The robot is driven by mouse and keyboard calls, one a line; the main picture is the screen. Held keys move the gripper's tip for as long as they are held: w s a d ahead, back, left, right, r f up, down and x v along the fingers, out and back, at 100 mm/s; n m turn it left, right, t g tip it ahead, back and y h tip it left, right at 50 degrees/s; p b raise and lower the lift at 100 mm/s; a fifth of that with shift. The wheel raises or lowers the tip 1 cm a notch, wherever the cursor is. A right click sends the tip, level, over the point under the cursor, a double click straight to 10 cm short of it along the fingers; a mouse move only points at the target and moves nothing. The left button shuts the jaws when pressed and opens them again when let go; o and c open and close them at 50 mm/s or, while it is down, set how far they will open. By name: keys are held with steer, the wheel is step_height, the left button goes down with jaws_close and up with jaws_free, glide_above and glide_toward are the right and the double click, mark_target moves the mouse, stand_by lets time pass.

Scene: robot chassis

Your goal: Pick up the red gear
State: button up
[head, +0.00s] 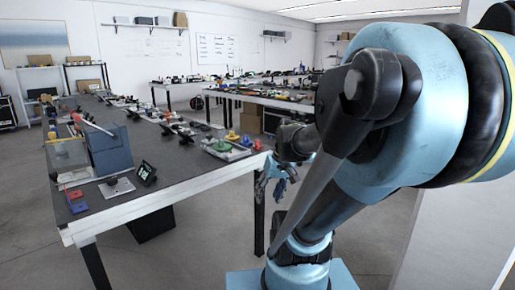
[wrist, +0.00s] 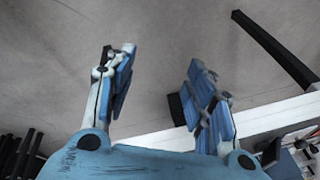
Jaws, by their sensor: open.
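My gripper (head: 272,182) hangs beside the right edge of the long dark table (head: 190,168), apart from it. In the wrist view my gripper (wrist: 162,80) has its two blue fingers spread, with nothing between them but floor. On the table near its right edge stands a light tray (head: 236,155) with a green part (head: 221,145) on it. Small yellow and red pieces stand next to it, including a small red piece (head: 257,144). They are too small to tell which is the red gear. The wrist view shows no red gear clearly.
A blue-grey box (head: 111,150), red and blue small blocks (head: 77,201) and a dark small screen (head: 146,173) stand on the table's near left. Other cluttered tables stand behind. The table's front middle is clear. A dark table leg (wrist: 275,48) shows in the wrist view.

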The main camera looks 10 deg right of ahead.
steer(key=w+a+r+n+t+y, duration=0.15)
steer(key=w+r+y, duration=0.25)
steer(key=w, duration=0.9)
steer(key=n+t+y, duration=0.7)
steer(key=t, duration=0.1)
glide_toward(258, 140)
steer(key=w+a, duration=0.2)
steer(key=w+f, duration=0.1)
steer(key=w, duration=0.1)
steer(key=shift+w+a, duration=0.1)
steer(key=shift+a, duration=0.3)
steer(key=shift+s+a+x, duration=0.15)
steer(key=shift+x, duration=1.2)
steer(key=shift+s+a+x, duration=0.15)
steer(key=shift+x, duration=1.15)
jaws_close()
